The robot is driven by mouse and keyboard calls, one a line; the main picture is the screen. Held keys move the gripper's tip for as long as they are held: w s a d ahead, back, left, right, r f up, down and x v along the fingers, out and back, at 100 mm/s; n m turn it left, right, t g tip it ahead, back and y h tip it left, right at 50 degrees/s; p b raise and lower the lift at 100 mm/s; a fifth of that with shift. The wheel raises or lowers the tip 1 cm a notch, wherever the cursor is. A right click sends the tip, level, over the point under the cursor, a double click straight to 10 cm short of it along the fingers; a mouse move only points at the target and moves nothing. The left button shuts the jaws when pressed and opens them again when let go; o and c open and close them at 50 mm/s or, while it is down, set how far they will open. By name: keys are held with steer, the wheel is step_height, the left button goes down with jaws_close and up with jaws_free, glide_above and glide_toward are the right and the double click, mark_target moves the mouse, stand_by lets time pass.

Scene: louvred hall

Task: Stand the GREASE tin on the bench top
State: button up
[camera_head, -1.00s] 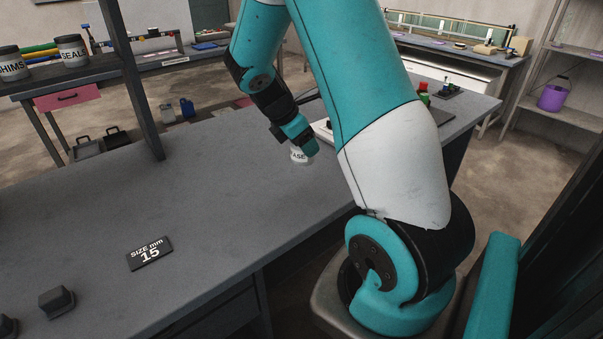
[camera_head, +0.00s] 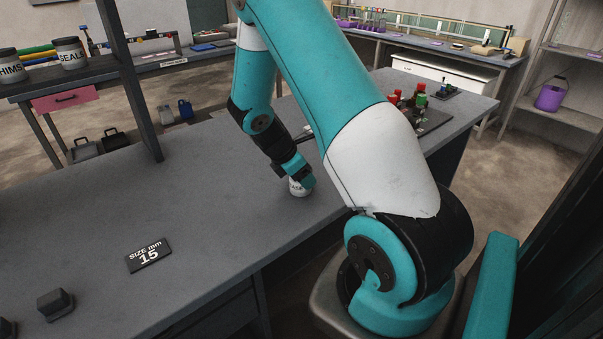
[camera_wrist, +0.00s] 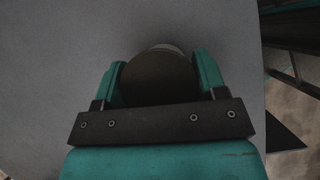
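The GREASE tin (camera_head: 298,188) is a small white tin with dark lettering, of which only "ASE" shows. It is upright, at or just above the grey bench top (camera_head: 215,195), close to the front edge; I cannot tell whether its base touches. My gripper (camera_head: 297,178) is around the tin from above. In the wrist view the tin's dark round lid (camera_wrist: 158,78) fills the space between the two teal fingers (camera_wrist: 160,82), which press against its sides. The gripper hides much of the tin.
A "SIZE mm 15" plate (camera_head: 149,255) and a dark block (camera_head: 55,302) lie on the bench at left. A dark upright post (camera_head: 131,80) stands at the bench's far side. Red and green-topped items (camera_head: 419,99) sit on a dark tray at the right end. The bench middle is clear.

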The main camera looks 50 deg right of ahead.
steer(key=o, duration=0.4)
steer(key=shift+c, duration=0.2)
steer(key=v, duration=1.2)
steer(key=a+r+m+t+y, duration=0.2)
steer(key=a+r, duration=0.1)
steer(key=a, duration=0.7)
steer(key=s+a+r+m+y, duration=0.2)
steer(key=s+a+r+y, duration=0.1)
steer(key=s+a, duration=0.6)
steer(key=s+a+r+m+y, duration=0.2)
steer(key=s+a+r+y, duration=0.2)
steer(key=s+a, duration=0.5)
steer(key=a+b, duration=0.1)
steer(key=a, duration=0.4)
steer(key=shift+r+t+y, duration=0.3)
